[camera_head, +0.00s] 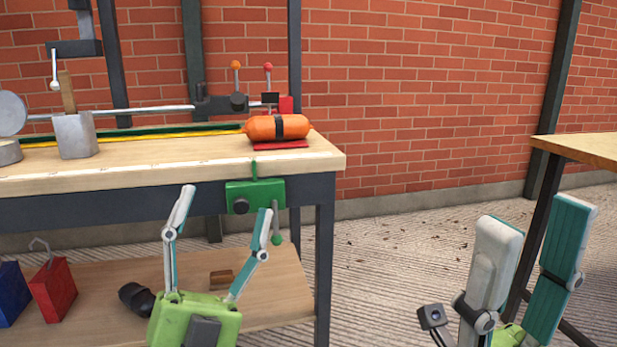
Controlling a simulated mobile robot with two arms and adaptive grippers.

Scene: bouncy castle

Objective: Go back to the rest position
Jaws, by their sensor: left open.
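My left gripper (222,222) is in front of the workbench (205,172), below the level of its top. Its two fingers are spread apart with nothing between them. My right gripper (535,262) is at the lower right, over the floor between the workbench and the table at the right. Its two broad fingers stand upright with a gap between them, and I see nothing held there. The lower part of the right gripper is cut off by the frame edge.
An orange cylinder (277,128) with a black band lies on a red pad (281,144) on the workbench. A green clamp (255,195) sticks out from the bench front. A wooden table (585,148) stands at the right. The floor (400,240) between is clear.

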